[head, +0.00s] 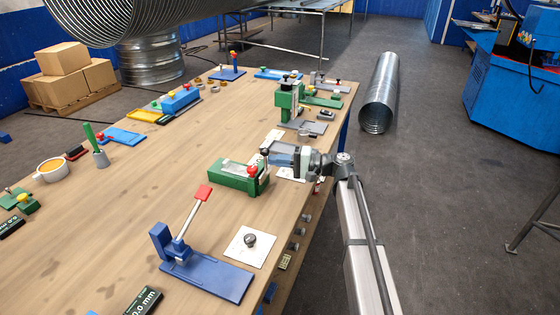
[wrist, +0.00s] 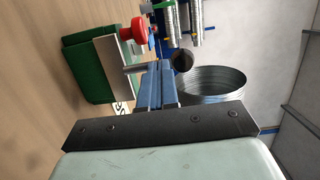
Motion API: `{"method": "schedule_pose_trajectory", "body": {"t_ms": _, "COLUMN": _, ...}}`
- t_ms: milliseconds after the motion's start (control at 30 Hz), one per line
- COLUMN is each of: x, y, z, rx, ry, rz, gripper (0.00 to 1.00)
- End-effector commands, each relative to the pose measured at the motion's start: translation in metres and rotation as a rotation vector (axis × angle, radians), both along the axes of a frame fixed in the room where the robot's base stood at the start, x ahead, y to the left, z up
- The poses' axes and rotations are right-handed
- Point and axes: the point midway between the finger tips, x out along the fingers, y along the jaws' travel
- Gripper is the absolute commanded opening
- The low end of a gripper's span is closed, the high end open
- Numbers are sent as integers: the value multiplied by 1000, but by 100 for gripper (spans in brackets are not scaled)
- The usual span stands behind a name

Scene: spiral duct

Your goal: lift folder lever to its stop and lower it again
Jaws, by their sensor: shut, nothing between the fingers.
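A green bench device (head: 238,176) with a pale metal top and a red knob (head: 252,170) stands near the table's right edge. In the wrist view its green body (wrist: 92,70), metal plate and red knob (wrist: 133,30) are at upper left. My gripper (head: 267,155) is at its right end, with shut, empty blue fingers (wrist: 157,85). A rod shows beside the fingers; whether they touch it I cannot tell. A blue device (head: 205,272) in front has a tilted lever with a red grip (head: 203,192). No label shows which device is the folder.
A white plate with a dark knob (head: 250,240) lies right of the blue device. A green press (head: 289,103) stands behind my gripper. Several small tools line the table's far and left sides. The wooden table's middle (head: 150,190) is clear.

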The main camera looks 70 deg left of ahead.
Motion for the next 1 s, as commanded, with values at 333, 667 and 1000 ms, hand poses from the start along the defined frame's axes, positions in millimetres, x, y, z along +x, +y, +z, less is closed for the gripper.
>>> {"method": "schedule_pose_trajectory", "body": {"t_ms": 333, "x": -10, "y": 8, "z": 1, "rx": 1, "ry": -1, "rz": 1, "gripper": 0}}
{"method": "schedule_pose_trajectory", "body": {"t_ms": 667, "x": -12, "y": 9, "z": 2, "rx": 3, "ry": 1, "rz": 2, "gripper": 0}}
{"method": "schedule_pose_trajectory", "body": {"t_ms": 1000, "x": 28, "y": -18, "z": 5, "rx": 1, "ry": 2, "rz": -5, "gripper": 0}}
